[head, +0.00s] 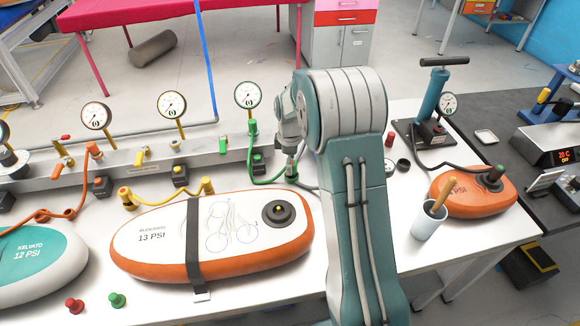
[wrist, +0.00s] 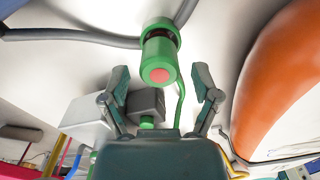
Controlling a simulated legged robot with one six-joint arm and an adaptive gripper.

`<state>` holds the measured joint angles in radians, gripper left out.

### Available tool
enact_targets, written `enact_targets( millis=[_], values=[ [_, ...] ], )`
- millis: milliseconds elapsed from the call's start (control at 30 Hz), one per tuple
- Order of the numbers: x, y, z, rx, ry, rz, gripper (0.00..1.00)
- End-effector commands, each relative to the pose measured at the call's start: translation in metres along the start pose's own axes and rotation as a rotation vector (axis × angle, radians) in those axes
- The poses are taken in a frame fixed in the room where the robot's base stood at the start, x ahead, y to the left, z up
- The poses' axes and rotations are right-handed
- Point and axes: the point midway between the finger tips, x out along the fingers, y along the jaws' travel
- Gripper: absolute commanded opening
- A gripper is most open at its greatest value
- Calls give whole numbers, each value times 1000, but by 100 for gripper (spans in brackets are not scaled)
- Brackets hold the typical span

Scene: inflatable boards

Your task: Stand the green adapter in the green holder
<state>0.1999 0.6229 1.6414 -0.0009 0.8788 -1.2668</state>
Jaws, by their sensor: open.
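The green adapter (wrist: 159,50) is a short green cylinder with a pinkish-red end face and a dark band. In the head view the adapter (head: 291,173) is on the white table below my wrist, at the end of a green hose. My gripper (wrist: 162,72) is open, with a finger on either side of the adapter and gaps between. In the head view my arm partly hides the gripper. The green holder (head: 259,165) is a dark block with a green part, left of the adapter. It also shows in the wrist view (wrist: 148,103), and no adapter is seen in it.
A gauge manifold (head: 215,152) runs along the back left. An orange-and-white board (head: 150,245) with a strap lies in front. Orange and yellow hoses lie left. A pump (head: 428,100), a cup (head: 429,220) and a small orange board (head: 460,200) are right.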

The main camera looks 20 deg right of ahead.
Motion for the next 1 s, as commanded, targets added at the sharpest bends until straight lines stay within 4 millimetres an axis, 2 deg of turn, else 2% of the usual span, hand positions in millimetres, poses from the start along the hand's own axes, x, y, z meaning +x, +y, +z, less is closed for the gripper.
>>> enact_targets(
  millis=[33,200,400,667,767,1000],
  values=[
    [-12,1,0,0,2,5,80],
    [-48,1,0,0,2,5,80],
    [-85,0,0,0,1,4,80],
    [-107,-2,0,8,2,5,80],
    [-122,-14,-1,48,9,25,80],
    [-173,-67,-2,231,52,103,80]
  ],
)
